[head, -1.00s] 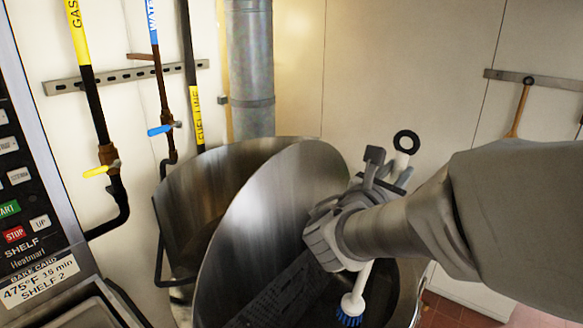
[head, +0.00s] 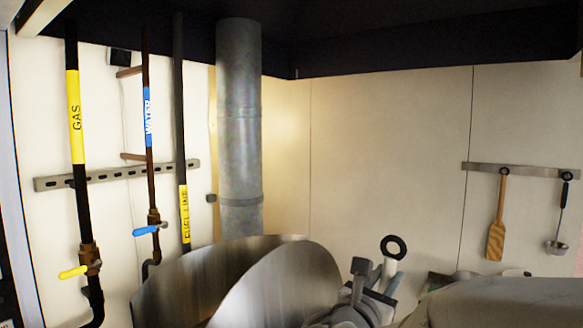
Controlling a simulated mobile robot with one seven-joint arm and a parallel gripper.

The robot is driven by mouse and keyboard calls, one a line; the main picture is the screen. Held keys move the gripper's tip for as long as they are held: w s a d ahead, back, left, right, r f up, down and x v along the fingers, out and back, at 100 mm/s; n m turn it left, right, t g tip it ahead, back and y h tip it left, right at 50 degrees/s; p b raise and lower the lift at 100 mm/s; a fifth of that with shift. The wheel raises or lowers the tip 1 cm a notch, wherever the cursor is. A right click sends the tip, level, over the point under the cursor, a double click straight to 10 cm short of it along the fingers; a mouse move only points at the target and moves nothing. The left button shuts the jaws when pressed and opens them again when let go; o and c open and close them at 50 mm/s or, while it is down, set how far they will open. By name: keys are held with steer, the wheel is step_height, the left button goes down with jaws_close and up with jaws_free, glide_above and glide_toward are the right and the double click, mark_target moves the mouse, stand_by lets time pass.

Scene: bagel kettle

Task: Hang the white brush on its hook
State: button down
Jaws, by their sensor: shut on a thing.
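The white brush shows only its upper end: a short white handle piece (head: 389,267) topped by a black ring (head: 393,247). My gripper (head: 375,280) is shut on the handle just below the ring and holds the brush roughly upright, ring up. The bristle end is out of the picture below. On the right wall a metal rail (head: 535,170) carries a wooden paddle (head: 496,235) and a ladle (head: 560,225), each hung by a black ring. I cannot make out a free hook on it.
A large steel kettle (head: 165,290) with its tilted lid (head: 285,285) stands left of my gripper. Gas (head: 75,120), water (head: 148,110) and fuel pipes, a slotted rail (head: 110,176) and a thick grey duct (head: 240,150) line the left. The wall between duct and right rail is bare.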

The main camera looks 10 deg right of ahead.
steer(key=w+a+f+n+t+y+b, duration=0.1)
steer(key=a+f, duration=0.3)
steer(key=f, duration=0.8)
steer(key=w+a+f+n+t+y+b, duration=0.1)
steer(key=a+f+b, duration=0.3)
steer(key=f, duration=0.9)
steer(key=w+a+f+n+t+y+b, duration=0.1)
steer(key=a+f, duration=0.3)
steer(key=f, duration=0.9)
steer(key=shift+w+f+y+b, duration=0.2)
steer(key=shift+w+y+b, duration=0.3)
steer(key=shift+w+b, duration=0.2)
